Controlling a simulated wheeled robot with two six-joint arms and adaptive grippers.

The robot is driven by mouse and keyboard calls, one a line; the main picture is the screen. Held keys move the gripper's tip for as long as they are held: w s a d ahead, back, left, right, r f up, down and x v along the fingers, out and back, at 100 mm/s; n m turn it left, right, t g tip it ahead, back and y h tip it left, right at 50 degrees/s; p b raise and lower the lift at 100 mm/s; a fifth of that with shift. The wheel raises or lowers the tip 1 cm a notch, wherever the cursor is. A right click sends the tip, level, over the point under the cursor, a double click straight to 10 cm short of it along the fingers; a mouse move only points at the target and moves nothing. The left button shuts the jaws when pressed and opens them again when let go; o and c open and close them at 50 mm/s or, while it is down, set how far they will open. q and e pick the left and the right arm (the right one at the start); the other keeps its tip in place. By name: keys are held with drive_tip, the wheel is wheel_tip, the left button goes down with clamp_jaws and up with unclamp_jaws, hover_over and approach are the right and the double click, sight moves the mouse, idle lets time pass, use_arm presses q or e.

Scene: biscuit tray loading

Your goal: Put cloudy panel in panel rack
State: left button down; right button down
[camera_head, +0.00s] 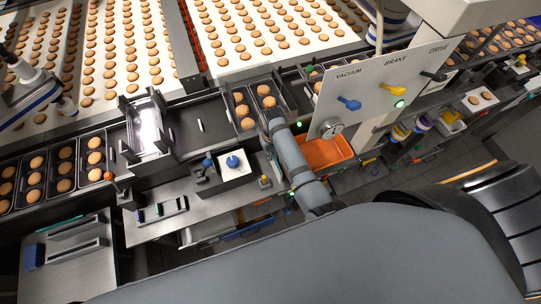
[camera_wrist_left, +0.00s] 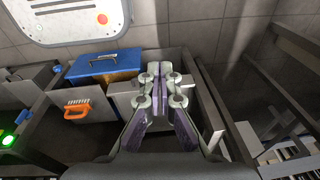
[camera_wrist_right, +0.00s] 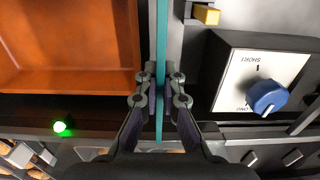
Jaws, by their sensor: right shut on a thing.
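My right gripper (camera_wrist_right: 160,100) is shut on a thin teal-edged panel (camera_wrist_right: 161,45), seen edge-on in the right wrist view. Its faces do not show, so I cannot tell if it is cloudy. In the head view my right arm hides most of this gripper and the panel, between the orange tray (camera_head: 322,153) and the blue-knob box (camera_head: 246,170). A low slotted holder (camera_head: 160,215) with coloured pieces stands at front left; I cannot tell if it is the panel rack. My left gripper (camera_wrist_left: 160,85) is shut and empty in the left wrist view.
A grey board with VACUUM, BRAKE and DRIVE controls (camera_head: 365,85) stands right of the arm. A bright-windowed frame (camera_head: 148,130) stands over the line at left. Biscuit trays (camera_head: 64,168) line the conveyor.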

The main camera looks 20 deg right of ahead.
sight(273, 161)
drive_tip(key=shift+s+f, duration=0.1)
drive_tip(key=shift+s, duration=0.1)
wheel_tip(273, 161, down, 5)
drive_tip(key=b, duration=0.4)
drive_tip(key=shift+r+b, duration=0.2)
drive_tip(key=shift+b, duration=0.15)
drive_tip(key=shift+w+r, duration=0.1)
drive_tip(key=shift+r, duration=0.15)
drive_tip(key=c, duration=1.9)
unclamp_jaws()
drive_tip(key=shift+s, duration=0.2)
drive_tip(key=o, duration=0.4)
drive_tip(key=shift+w, duration=0.1)
